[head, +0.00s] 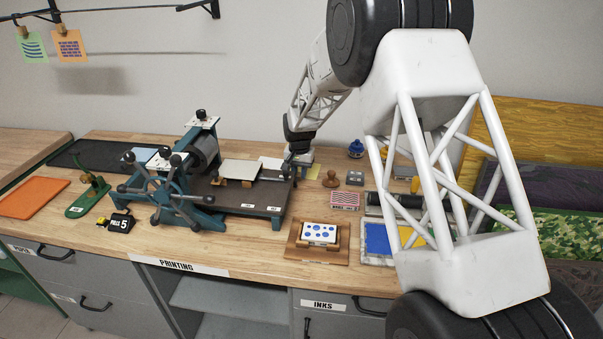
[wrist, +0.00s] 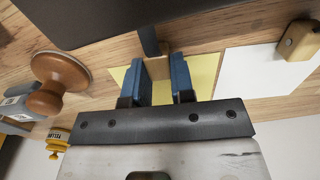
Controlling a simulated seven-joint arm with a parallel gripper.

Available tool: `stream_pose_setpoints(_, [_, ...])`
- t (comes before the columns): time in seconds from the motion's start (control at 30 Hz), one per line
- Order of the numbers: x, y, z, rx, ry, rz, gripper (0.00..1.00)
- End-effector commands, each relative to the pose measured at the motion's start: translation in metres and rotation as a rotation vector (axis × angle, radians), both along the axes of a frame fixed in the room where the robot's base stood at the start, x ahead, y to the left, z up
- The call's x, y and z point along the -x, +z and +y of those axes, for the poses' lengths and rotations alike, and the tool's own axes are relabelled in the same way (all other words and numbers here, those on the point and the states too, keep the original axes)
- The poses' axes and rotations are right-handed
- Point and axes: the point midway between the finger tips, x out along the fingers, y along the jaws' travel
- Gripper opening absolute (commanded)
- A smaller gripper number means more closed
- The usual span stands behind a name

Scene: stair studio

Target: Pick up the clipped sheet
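My gripper (head: 297,158) points down at the back of the bench, right of the printing press. In the wrist view its two blue fingers (wrist: 161,64) are apart, over a yellow sheet (wrist: 204,74). A small tan wooden piece (wrist: 160,58), which looks like a clip, shows between the fingertips; I cannot tell whether they touch it. The yellow sheet also shows partly in the head view (head: 313,172), beside my gripper. A white sheet (wrist: 262,72) with a wooden clip (wrist: 299,40) lies to the right in the wrist view, apart from the fingers.
The press (head: 185,172) with its dark bed (head: 255,196) stands at left. A grey-white sheet (head: 240,169) rests on wooden supports over the bed. A wooden stamp (head: 330,179) is close right of my gripper.

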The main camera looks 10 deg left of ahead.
Motion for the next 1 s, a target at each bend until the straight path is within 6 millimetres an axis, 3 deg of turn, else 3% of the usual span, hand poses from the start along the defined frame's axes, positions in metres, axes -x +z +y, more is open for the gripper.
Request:
stream_pose_setpoints(0.03, [0.0, 0.0, 0.0, 0.0, 0.0, 0.0, 0.1])
stream_pose_setpoints(0.1, [0.0, 0.0, 0.0, 0.0, 0.0, 0.0, 0.0])
stream_pose_setpoints(0.57, [0.0, 0.005, 0.0, 0.0, 0.0, -0.001, 0.0])
stream_pose_setpoints(1.0, [0.0, 0.06, 0.0, -0.001, 0.0, -0.002, 0.0])
